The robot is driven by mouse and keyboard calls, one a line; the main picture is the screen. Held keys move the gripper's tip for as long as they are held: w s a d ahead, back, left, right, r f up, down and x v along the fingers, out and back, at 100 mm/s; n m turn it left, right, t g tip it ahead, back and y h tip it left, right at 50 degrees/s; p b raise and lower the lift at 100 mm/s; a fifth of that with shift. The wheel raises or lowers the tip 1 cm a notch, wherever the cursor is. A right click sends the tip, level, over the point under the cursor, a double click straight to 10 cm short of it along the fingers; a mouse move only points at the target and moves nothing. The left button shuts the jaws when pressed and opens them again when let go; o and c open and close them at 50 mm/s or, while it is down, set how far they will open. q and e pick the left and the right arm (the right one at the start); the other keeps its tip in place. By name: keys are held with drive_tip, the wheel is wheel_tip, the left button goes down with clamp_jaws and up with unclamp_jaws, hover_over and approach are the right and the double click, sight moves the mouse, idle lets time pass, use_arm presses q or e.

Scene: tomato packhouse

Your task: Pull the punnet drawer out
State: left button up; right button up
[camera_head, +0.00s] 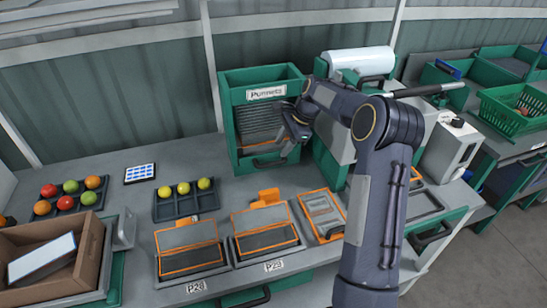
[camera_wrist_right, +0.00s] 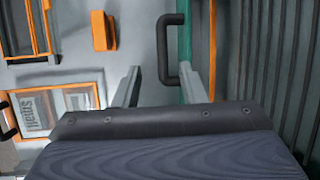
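The green punnet cabinet (camera_head: 226,120), labelled "Punnets", stands at the back middle of the bench. Its grey slatted front shows under the label. The drawer's black handle (camera_head: 270,162) is low on the front, and the drawer looks closed. My right gripper (camera_head: 292,138) is in front of the cabinet's right side, partly hiding it. In the right wrist view my two fingers (camera_wrist_right: 162,75) are apart with nothing clamped. The black handle (camera_wrist_right: 166,50) appears between the fingertips there; whether it is within their reach is unclear. My left gripper is out of view.
Orange-framed trays (camera_head: 190,260) lie in front of the cabinet. A dark tray (camera_head: 186,205) with several yellow tomatoes is to its left. A roll machine (camera_head: 360,60) stands close on its right. A cardboard box (camera_head: 88,262) is at front left.

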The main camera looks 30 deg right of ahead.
sight(271, 163)
drive_tip(key=p+x, duration=0.1)
drive_tip(key=x, duration=0.7)
drive_tip(key=shift+w+d+f, duration=0.1)
drive_tip(key=shift+w+f, duration=0.05)
drive_tip(key=shift+f, duration=0.05)
clamp_jaws()
